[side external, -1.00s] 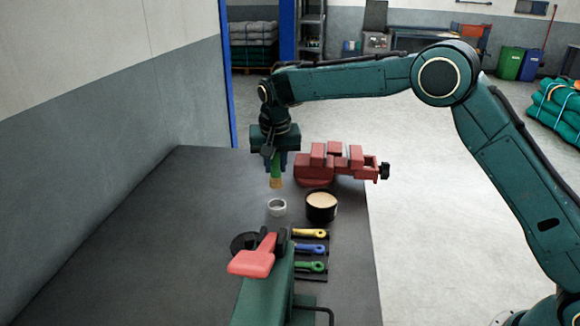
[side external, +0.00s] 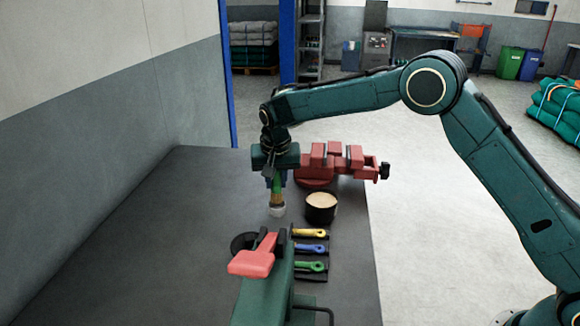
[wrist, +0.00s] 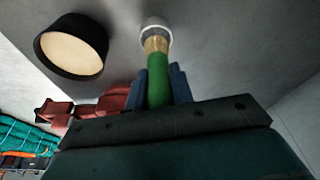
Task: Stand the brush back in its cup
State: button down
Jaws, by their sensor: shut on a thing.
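My gripper (side external: 276,179) is shut on the green handle of the brush (side external: 277,189) and points down. The brush is upright with its pale bristle end lowest. The small white cup (side external: 277,211) stands on the bench directly under it, and the bristle end appears to be at or inside the cup's mouth. In the wrist view the green brush (wrist: 159,80) sits between the blue fingers (wrist: 160,88), and its tip overlaps the white cup (wrist: 156,24). How deep the tip sits is hidden.
A black pot with a tan top (side external: 321,206) stands just right of the cup. A red vise (side external: 335,163) is behind it. Yellow, blue and green tools (side external: 311,249) lie in front, beside a red and green fixture (side external: 255,262). The bench's left side is clear.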

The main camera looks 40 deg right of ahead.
aim_at(276, 190)
jog(key=shift+f, duration=1.65)
jog(key=c, duration=1.2)
grip_release()
jog(key=shift+f, duration=0.1)
jog(key=v, duration=1.2)
